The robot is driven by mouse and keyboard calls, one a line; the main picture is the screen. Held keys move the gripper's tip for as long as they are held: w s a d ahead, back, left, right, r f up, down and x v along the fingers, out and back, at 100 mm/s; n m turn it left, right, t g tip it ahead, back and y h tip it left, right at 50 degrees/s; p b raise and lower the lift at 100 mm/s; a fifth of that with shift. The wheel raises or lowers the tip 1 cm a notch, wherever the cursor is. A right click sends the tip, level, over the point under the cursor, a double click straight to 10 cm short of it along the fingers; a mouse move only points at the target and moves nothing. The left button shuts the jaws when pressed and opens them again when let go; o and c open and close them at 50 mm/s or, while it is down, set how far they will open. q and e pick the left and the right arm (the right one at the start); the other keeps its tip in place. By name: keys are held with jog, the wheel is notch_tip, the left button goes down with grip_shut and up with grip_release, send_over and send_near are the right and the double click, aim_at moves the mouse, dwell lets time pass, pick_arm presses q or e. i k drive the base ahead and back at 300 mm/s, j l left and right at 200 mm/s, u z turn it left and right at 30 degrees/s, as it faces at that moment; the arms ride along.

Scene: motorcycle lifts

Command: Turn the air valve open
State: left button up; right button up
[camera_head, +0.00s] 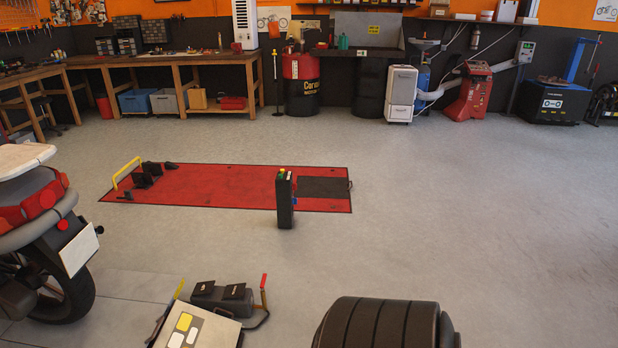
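I cannot make out for certain which part is the air valve. A narrow black post (285,200) stands upright at the front edge of a red motorcycle lift platform (215,187). Neither of my grippers shows in the head view.
A motorcycle (45,235) stands at the left. A light panel with yellow and white patches (207,335) and a dark ribbed round object (385,325) are at the bottom edge. Workbenches (165,62) and machines line the back wall. The grey floor at the right is clear.

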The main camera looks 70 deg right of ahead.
aim_at(265, 276)
jog(key=z, duration=1.85)
jog(key=i+l, duration=0.1)
jog(key=i, duration=0.1)
